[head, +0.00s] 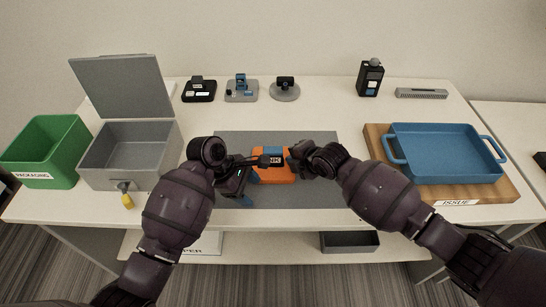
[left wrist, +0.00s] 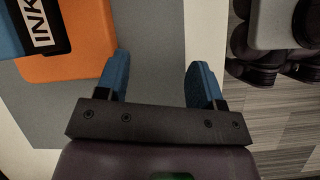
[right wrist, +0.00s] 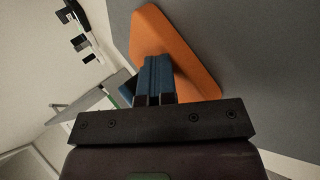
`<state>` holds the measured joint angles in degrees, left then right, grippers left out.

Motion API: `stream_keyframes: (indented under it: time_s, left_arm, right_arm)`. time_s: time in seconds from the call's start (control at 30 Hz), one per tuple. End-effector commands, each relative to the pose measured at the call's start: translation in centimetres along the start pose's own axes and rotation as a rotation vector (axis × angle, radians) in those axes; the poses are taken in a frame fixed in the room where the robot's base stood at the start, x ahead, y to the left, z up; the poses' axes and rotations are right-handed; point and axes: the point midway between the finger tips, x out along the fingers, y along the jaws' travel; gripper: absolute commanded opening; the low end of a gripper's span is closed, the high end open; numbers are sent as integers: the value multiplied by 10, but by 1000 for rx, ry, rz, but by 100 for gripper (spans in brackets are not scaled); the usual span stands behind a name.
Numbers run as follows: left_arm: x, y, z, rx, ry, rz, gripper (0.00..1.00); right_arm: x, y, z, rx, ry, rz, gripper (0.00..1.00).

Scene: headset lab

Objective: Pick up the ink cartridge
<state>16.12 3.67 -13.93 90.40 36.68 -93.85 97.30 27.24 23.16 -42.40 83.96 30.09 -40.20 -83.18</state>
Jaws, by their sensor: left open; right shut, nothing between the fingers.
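The ink cartridge (head: 273,160), blue with a black-and-white INK label, lies on an orange block (head: 276,177) on the grey mat. In the left wrist view, the cartridge (left wrist: 36,28) and the orange block (left wrist: 85,50) are at the upper left. My left gripper (head: 249,188) is open and empty, just left of the block; its fingers (left wrist: 157,80) straddle bare mat. My right gripper (head: 290,162) is shut and empty at the block's right end.
A grey lidded box (head: 130,172) and a green bin (head: 45,150) stand at the left. A yellow-tagged item (head: 127,199) is by the box. A blue tray (head: 445,165) sits on a wooden board at the right. Small devices (head: 241,93) line the back. The mat (head: 322,195) is mostly clear.

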Motion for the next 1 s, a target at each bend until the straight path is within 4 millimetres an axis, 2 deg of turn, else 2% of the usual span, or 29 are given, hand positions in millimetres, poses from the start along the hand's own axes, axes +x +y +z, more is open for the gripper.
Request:
stream_keyframes:
  time_s: [0.1, 0.17, 0.3, 0.4, 0.6, 0.77, 1.0]
  left_arm:
    - [-15, 29, -20, -48, 122, -29, 62]
    - [-26, 45, -22, -80, 157, -31, 62]
    - [-59, 81, -4, -160, 167, -16, 62]
    - [-80, 101, 13, -209, 155, -9, 62]
    - [-107, 123, 35, -271, 140, -3, 62]
    - [-107, 128, 40, -288, 135, -4, 62]
    - [-71, 127, 36, -287, 135, -5, 62]
  right_arm:
    - [0, -1, 1, 0, -1, -3, 0]
    - [0, -1, 1, 0, -1, -3, 0]
    - [0, -1, 1, 0, -1, -3, 0]
    - [0, -2, 1, 0, -1, -3, 0]
    - [0, -2, 1, 0, -2, -3, 0]
    - [0, -2, 1, 0, -2, -3, 0]
    - [0, -2, 1, 0, -2, -3, 0]
